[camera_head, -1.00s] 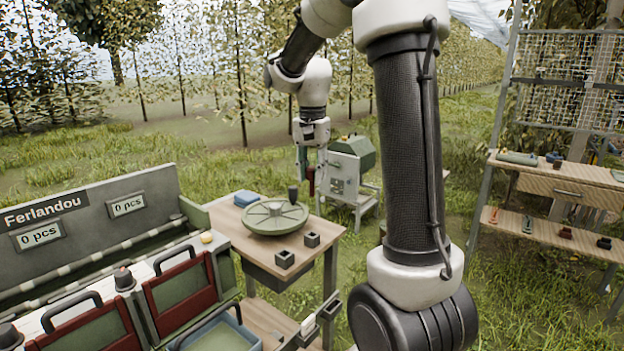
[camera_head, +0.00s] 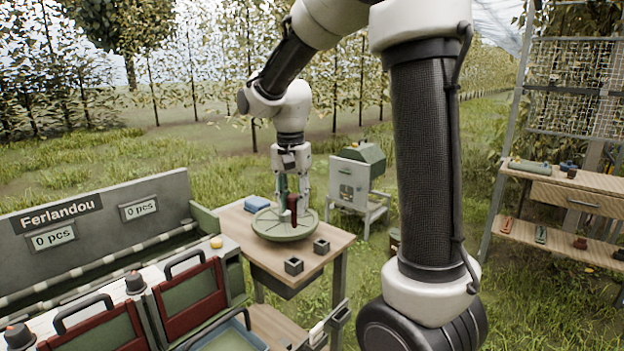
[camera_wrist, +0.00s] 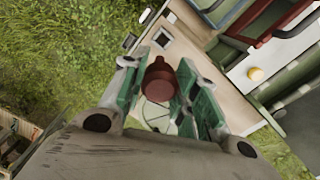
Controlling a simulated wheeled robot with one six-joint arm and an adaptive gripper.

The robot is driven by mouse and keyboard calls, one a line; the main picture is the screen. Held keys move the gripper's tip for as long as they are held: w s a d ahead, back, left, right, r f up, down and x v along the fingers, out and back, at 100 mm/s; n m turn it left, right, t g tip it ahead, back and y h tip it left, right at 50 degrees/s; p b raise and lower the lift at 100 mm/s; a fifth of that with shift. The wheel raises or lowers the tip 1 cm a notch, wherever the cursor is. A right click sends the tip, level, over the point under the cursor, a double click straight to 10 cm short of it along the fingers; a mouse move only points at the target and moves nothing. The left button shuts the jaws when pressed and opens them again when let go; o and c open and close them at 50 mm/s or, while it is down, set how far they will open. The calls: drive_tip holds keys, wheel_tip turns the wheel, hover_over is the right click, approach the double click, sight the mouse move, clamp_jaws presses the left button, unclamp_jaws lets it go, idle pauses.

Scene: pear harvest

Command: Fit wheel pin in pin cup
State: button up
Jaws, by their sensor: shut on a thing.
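My gripper (camera_head: 291,208) is shut on a dark red pin, taken to be the wheel pin (camera_wrist: 160,76), held between its green fingers in the wrist view. In the head view it hangs over the round green wheel (camera_head: 284,236) on the wooden table. I cannot tell whether the pin touches the wheel. Two small dark square cups, likely pin cups, stand on the table in front of the wheel: one nearer (camera_head: 294,266) and one further right (camera_head: 321,246). The gripper hides part of the wheel, and the dark upright knob on it is not visible now.
A blue box (camera_head: 257,204) lies at the table's back left. A green-topped machine (camera_head: 356,178) stands behind, and a wooden shelf (camera_head: 560,195) with small items is far right. My arm crosses the centre.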

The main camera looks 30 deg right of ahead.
sight(293, 212)
drive_tip(key=f, duration=0.1)
drive_tip(key=s+f, duration=0.1)
drive_tip(key=m, duration=0.1)
drive_tip(key=shift+s+a+f, duration=0.15)
drive_tip(key=shift+a+f, duration=0.2)
drive_tip(key=shift+f, duration=0.05)
drive_tip(key=shift+w+f+m, duration=0.15)
drive_tip(key=shift+w+m, duration=0.05)
drive_tip(key=shift+m, duration=0.1)
drive_tip(key=shift+f, duration=2.2)
drive_tip(key=shift+f, duration=0.25)
drive_tip(key=shift+f, duration=0.85)
drive_tip(key=shift+f, duration=0.85)
drive_tip(key=shift+f, duration=0.3)
drive_tip(key=shift+f, duration=0.25)
